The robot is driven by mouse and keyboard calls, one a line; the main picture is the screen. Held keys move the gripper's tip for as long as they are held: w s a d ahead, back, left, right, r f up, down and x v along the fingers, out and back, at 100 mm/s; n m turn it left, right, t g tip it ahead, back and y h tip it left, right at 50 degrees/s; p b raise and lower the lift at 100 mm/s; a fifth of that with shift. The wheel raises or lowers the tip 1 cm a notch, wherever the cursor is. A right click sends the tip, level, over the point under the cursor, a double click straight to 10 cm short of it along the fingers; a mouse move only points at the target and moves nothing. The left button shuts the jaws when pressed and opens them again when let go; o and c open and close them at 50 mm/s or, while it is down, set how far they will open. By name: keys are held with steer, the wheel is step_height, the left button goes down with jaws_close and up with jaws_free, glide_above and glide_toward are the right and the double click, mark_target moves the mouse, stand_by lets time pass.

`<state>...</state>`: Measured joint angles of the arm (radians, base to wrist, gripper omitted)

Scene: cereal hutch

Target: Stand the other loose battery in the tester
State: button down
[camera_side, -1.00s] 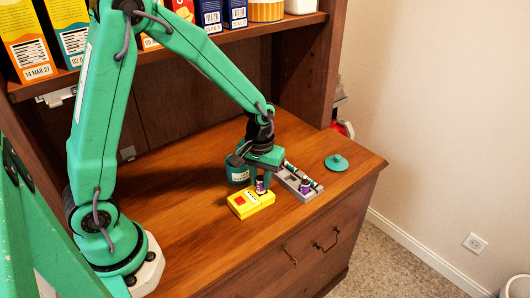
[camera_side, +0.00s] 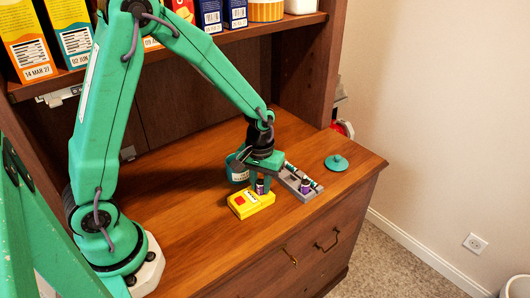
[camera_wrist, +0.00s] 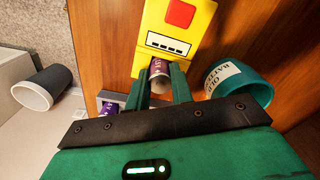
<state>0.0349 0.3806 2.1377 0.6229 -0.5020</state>
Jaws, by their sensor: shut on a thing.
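The yellow tester (camera_side: 250,204) with a red patch lies on the wooden top; it also shows at the top of the wrist view (camera_wrist: 178,35). My gripper (camera_side: 262,186) is shut on a purple battery (camera_wrist: 158,78), which stands upright at the tester's end. In the wrist view the gripper fingers (camera_wrist: 160,86) sit on both sides of it. Whether its foot is seated in the tester is hidden. Another purple battery (camera_side: 305,186) stands at the grey tray (camera_side: 310,195), and it also shows in the wrist view (camera_wrist: 110,107).
A teal tub (camera_side: 236,170) labelled for old batteries stands just behind my gripper. Its teal lid (camera_side: 336,162) lies at the right. The grey tray holds several batteries. The wooden top is clear in front and at left.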

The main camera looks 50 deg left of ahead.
steer(key=shift+f, duration=0.1)
steer(key=c, duration=0.8)
jaws_free()
steer(key=shift+r, duration=2.5)
